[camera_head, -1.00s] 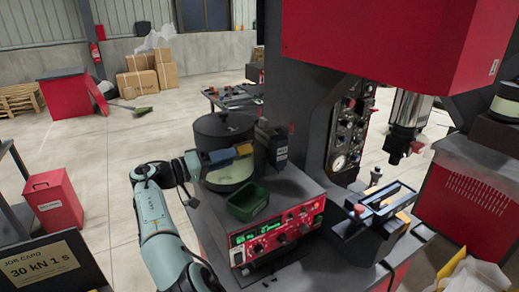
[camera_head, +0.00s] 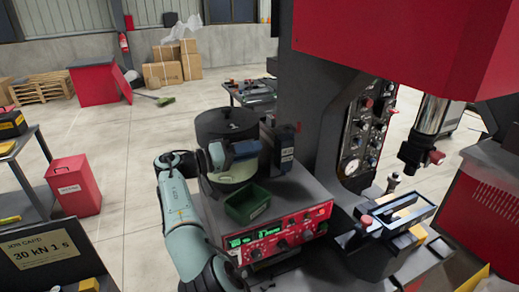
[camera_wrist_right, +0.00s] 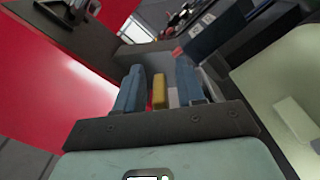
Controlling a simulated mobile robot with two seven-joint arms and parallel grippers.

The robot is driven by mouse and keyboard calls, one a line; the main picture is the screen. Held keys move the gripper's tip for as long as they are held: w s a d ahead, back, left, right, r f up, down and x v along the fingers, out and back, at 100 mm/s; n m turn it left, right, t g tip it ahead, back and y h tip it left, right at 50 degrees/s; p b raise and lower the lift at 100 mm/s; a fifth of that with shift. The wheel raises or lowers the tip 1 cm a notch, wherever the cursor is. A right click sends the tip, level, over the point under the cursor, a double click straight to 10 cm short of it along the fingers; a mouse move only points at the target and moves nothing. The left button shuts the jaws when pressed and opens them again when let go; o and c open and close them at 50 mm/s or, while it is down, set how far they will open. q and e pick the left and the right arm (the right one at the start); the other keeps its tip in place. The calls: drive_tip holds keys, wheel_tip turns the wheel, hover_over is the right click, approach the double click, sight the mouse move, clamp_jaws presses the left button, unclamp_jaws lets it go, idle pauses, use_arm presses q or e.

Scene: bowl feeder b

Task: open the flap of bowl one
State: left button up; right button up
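Bowl one (camera_head: 222,122) is a round feeder with a dark top and a pale lower body, standing on the grey machine top in the head view. A pale green curved surface (camera_wrist_right: 268,75) with a small raised tab (camera_wrist_right: 296,118) fills the right of the wrist view. I cannot tell whether the tab is the flap. My right gripper (camera_head: 245,149) is in front of the bowl and hides part of its side. In the wrist view my right gripper (camera_wrist_right: 160,88) has two blue fingers apart. A yellow piece (camera_wrist_right: 158,91) shows between them, seemingly beyond. My left gripper is not in view.
A green tray (camera_head: 246,206) sits just below my right gripper, on the machine with the red control panel (camera_head: 280,236). A dark upright box (camera_head: 285,148) stands right of the bowl. The large press column (camera_head: 312,95) is further right.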

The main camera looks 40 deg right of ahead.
drive_tip(key=shift+s+d, duration=0.15)
drive_tip(key=shift+d, duration=0.35)
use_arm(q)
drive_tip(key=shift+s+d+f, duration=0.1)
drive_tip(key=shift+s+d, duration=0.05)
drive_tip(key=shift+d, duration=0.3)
use_arm(e)
drive_tip(key=shift+a, duration=0.1)
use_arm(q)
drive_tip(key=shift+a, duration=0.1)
use_arm(e)
drive_tip(key=shift+a, duration=0.1)
clamp_jaws()
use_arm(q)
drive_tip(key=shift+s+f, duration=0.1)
